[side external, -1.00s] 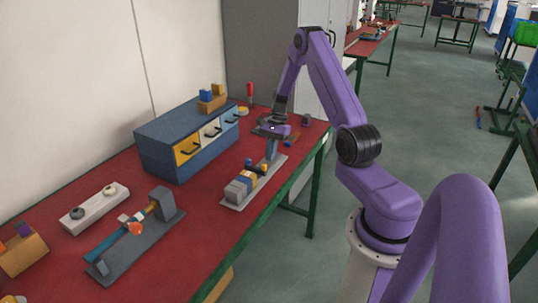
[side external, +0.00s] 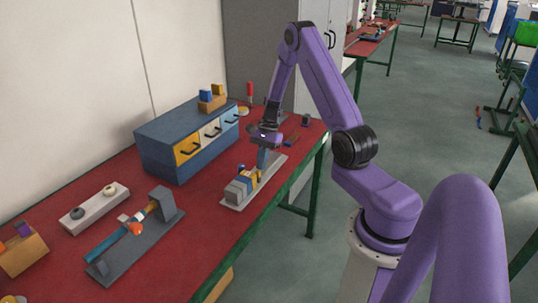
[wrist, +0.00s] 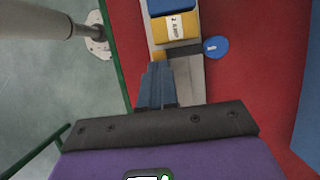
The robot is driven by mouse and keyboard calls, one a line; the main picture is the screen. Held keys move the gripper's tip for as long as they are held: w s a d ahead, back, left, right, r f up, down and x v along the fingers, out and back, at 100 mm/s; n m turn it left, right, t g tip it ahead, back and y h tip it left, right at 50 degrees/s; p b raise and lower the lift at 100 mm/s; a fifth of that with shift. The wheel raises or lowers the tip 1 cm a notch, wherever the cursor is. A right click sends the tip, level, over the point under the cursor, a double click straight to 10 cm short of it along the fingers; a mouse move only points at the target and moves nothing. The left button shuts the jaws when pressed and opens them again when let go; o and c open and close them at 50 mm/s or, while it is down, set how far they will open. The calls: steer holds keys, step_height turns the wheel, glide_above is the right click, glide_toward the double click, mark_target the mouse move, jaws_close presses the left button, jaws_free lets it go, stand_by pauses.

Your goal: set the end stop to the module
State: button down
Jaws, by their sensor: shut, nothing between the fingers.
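The end stop is a small orange block (wrist: 158,56) with a dark bar and a blue round knob (wrist: 215,47). It sits across the pale rail (side external: 271,172). The labelled yellow module (wrist: 176,27) lies right beside it, with a blue part beyond. I cannot tell whether end stop and module touch. In the side view, the modules (side external: 238,189) sit at the rail's near end. My gripper (wrist: 156,66) is shut and empty, its blue fingers pointing down over the rail, tips at the orange block. It also shows in the side view (side external: 262,167). Contact there is unclear.
A blue drawer cabinet (side external: 178,155) stands behind the rail. A grey fixture (side external: 150,235) and a white block with two knobs (side external: 94,207) lie to the left. The red table's (side external: 205,235) front edge is close to the rail. Bare table lies between rail and fixture.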

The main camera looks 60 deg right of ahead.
steer(key=shift+d, duration=0.1)
steer(key=shift+d, duration=0.3)
steer(key=d, duration=0.3)
steer(key=shift+d+r, duration=0.4)
steer(key=d+f+v, duration=0.1)
steer(key=d+v, duration=0.1)
steer(key=v, duration=0.8)
steer(key=x, duration=0.9)
steer(key=shift+w+a, duration=0.2)
steer(key=shift+a, duration=0.2)
steer(key=a, duration=0.3)
steer(key=shift+f, duration=0.35)
steer(key=shift+a, duration=0.65)
